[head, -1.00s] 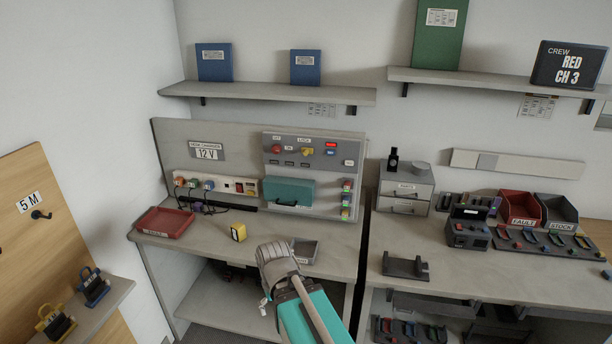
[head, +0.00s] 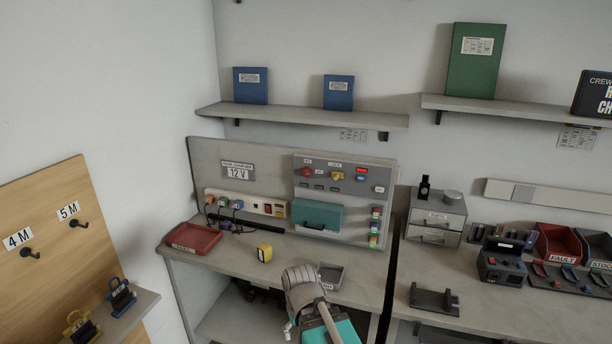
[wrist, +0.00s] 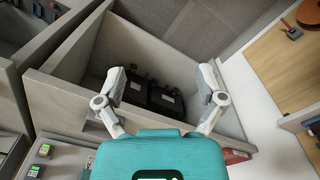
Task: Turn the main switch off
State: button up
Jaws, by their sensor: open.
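A grey control panel (head: 345,200) stands upright at the back of the left bench in the head view. Its top row has a red knob (head: 307,172), a yellow switch (head: 337,176) and a lit red strip. The labels are too small to tell which is the main switch. A white power strip (head: 245,204) to its left has a small red switch (head: 268,208). In the wrist view my gripper (wrist: 163,80) is open, its two fingers apart with nothing between them. In the head view my arm is in front of the bench, well short of the panel.
A red tray (head: 193,239), a yellow block (head: 265,252) and a small grey tray (head: 331,276) lie on the left bench. A teal cover (head: 319,216) sits on the panel. Black items (wrist: 160,95) lie in the recess under my gripper in the wrist view.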

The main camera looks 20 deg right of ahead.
jog(key=w+d+r+m+t+h+p, duration=0.1)
jog(key=w+d+r+m+h, duration=0.15)
jog(key=w, duration=0.35)
jog(key=w+d+r+m+t+h, duration=0.1)
jog(key=w+d+t+h, duration=0.1)
jog(key=w+d, duration=0.25)
jog(key=m+t+h+p, duration=0.1)
jog(key=t+h+p, duration=0.1)
jog(key=t+h, duration=0.7)
send_near(305, 174)
jog(key=s+a+t+y, duration=0.1)
jog(key=s+t+y, duration=0.1)
jog(key=s, duration=0.3)
jog(key=shift+w+a+r, duration=0.1)
jog(key=shift+a+r, duration=0.1)
jog(key=shift+a, duration=0.05)
jog(key=shift+w, duration=0.1)
jog(key=x, duration=1.3)
jog(key=shift+w+d+f, duration=0.15)
jog(key=shift+w+d, duration=0.05)
jog(key=shift+w, duration=0.05)
